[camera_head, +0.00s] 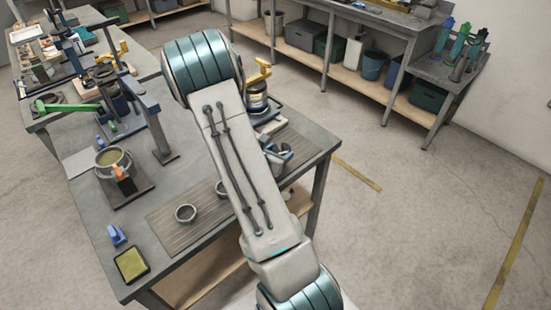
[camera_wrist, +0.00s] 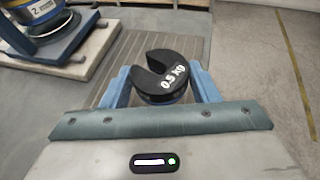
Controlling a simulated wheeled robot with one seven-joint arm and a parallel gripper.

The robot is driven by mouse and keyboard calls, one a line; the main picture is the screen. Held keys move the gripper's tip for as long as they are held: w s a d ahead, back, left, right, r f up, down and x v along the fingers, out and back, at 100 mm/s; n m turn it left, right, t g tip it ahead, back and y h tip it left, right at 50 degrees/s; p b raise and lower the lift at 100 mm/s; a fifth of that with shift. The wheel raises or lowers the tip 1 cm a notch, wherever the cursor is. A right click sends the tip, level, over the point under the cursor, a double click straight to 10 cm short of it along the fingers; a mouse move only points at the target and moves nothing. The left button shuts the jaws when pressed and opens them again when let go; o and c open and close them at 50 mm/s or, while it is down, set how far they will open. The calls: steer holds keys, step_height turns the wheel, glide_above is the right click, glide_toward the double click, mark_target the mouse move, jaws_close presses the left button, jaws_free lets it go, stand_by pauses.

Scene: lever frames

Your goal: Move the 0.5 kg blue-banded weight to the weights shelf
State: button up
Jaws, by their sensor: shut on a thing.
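My gripper (camera_wrist: 163,86) is shut on a black slotted weight (camera_wrist: 168,77) marked "0.5 KG" in white, with the blue fingers on either side of it. The slot opens toward the left in the wrist view. No blue band can be made out on its visible top. In the head view my gripper (camera_head: 277,153) shows partly behind my arm, over the right part of the table; the weight is hard to make out there. I cannot tell which surface is the weights shelf.
A blue-based apparatus (camera_wrist: 62,38) with a banded cylinder stands left in the wrist view. A green-lever device (camera_head: 70,107) stands farther left. A long bench (camera_head: 385,20) runs along the back wall.

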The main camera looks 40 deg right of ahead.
steer(key=shift+w+d+f, duration=0.5)
steer(key=shift+w, duration=0.25)
steer(key=shift+s+d+f+b, duration=0.15)
steer(key=shift+f+b, duration=1)
steer(key=shift+f, duration=0.8)
steer(key=shift+f, duration=0.2)
steer(key=o, duration=1.1)
steer(key=shift+o, duration=0.2)
